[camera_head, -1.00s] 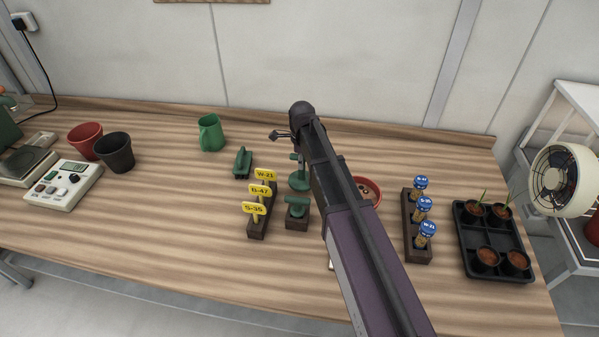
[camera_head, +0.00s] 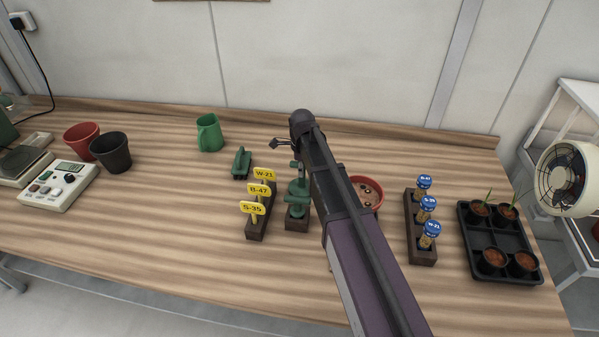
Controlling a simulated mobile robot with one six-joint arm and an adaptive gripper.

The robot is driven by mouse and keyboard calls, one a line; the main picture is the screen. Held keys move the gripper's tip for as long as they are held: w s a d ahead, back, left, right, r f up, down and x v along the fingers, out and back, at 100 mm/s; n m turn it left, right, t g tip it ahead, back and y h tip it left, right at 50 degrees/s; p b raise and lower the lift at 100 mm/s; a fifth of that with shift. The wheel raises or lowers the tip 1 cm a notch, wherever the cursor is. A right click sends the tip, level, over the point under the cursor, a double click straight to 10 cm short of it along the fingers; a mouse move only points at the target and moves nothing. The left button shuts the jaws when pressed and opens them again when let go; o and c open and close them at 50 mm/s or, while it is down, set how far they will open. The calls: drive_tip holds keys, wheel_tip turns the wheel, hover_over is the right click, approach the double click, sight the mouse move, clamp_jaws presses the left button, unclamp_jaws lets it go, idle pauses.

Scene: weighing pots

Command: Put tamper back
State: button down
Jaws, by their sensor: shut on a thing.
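The green tamper (camera_head: 299,191), with an upright handle and a round flat base, hangs roughly upright below my gripper (camera_head: 294,160). My gripper is shut on the tamper's handle; the dark arm hides part of the fingers. A small dark wooden block (camera_head: 297,223) with a green piece on top is just below and in front of the tamper in the picture. The tamper's base overlaps this block in view; I cannot tell whether they touch.
Yellow tags (camera_head: 259,190) stand in a rack close left. A red pot (camera_head: 368,192), blue-capped vials (camera_head: 429,205) and a black seedling tray (camera_head: 499,240) are right.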

drive_tip(key=shift+f, duration=0.15)
drive_tip(key=shift+c, duration=2.4)
unclamp_jaws()
wheel_tip(320, 180, up, 12)
drive_tip(key=p, duration=1.2)
drive_tip(key=shift+r, duration=0.2)
drive_tip(key=shift+s+d+n, duration=0.4)
drive_tip(key=shift+s, duration=0.05)
drive_tip(key=s+d+n, duration=0.7)
drive_tip(key=s+n, duration=0.2)
drive_tip(key=s, duration=0.1)
drive_tip(key=s+d+n, duration=0.6)
drive_tip(key=s+n, duration=0.4)
drive_tip(key=shift+d, duration=0.4)
